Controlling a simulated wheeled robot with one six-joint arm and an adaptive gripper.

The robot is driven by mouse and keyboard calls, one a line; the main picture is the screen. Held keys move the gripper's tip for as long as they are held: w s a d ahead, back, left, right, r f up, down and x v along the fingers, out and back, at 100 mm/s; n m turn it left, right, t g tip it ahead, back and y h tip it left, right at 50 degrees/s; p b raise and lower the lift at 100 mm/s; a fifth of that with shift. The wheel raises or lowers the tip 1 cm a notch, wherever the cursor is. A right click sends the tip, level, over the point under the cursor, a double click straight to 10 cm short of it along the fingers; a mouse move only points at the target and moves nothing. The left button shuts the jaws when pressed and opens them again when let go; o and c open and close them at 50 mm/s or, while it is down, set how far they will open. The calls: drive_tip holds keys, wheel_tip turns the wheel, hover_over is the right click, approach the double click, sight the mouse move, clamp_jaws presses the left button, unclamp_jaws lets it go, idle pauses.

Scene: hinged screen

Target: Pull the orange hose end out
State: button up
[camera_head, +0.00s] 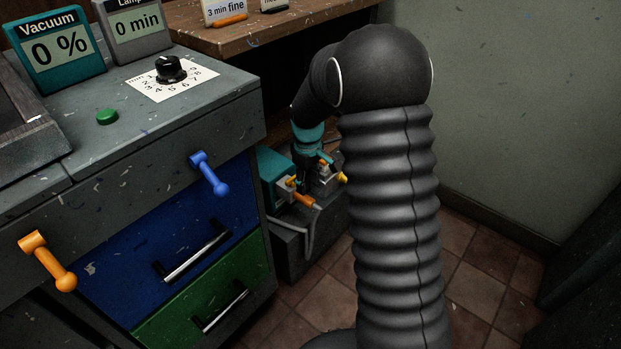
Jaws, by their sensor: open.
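The orange hose end (304,200) is low beside the cabinet, at a small metal fitting on the teal-and-grey machine. A grey hose (310,232) hangs down from it in a curve. My gripper (313,175) points downward, just above and slightly right of the hose end. Its jaws are open and appear empty, apart from the hose end. The gripper is small and dark here, so the exact gap to the hose end is hard to judge. My arm hides what lies right of the machine.
The machine (284,233) stands on the tiled floor (325,295), close to the grey cabinet (230,113). The cabinet front carries a blue lever (209,174), an orange lever (48,262) and drawer handles. A wooden shelf (262,34) is above. Open floor lies right of my arm.

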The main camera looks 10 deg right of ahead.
sight(310, 199)
wheel_tip(310, 199, down, 7)
drive_tip(key=b, duration=0.4)
drive_tip(key=shift+f, duration=0.1)
drive_tip(key=shift+c, duration=1.2)
drive_tip(key=shift+r, duration=0.2)
clamp_jaws()
drive_tip(key=shift+s+d, duration=0.25)
drive_tip(key=shift+s+d+b, duration=0.15)
drive_tip(key=shift+s+d, duration=0.7)
drive_tip(key=shift+s, duration=0.3)
drive_tip(key=shift+s+d+b, duration=0.15)
drive_tip(key=shift+s+d, duration=0.65)
drive_tip(key=shift+s, duration=0.35)
